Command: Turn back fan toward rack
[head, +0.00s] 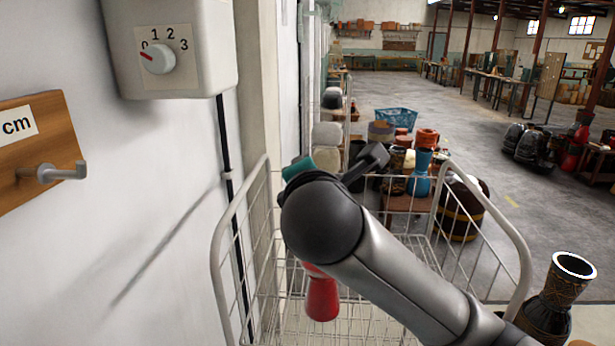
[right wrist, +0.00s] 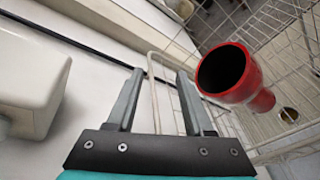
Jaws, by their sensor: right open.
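No fan can be made out in either view. The white wire rack or cart (head: 222,245) stands in front of me, beside the white wall, and its wires also show in the right wrist view (right wrist: 285,50). My right arm reaches across it from the lower right. In the head view my right gripper is mostly hidden behind the arm's dark joint. In the right wrist view my right gripper (right wrist: 159,78) is open with nothing between its fingers. A red goblet drum (head: 322,297) is in the cart, beyond the right finger in the right wrist view (right wrist: 257,84). My left gripper is out of view.
A white control box (head: 168,88) with a dial (head: 158,58), its red mark toward 0, hangs on the left wall, with a black cable below. A wooden hook board (head: 35,140) is beside it. A patterned drum (head: 553,300) stands right. Open floor lies beyond.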

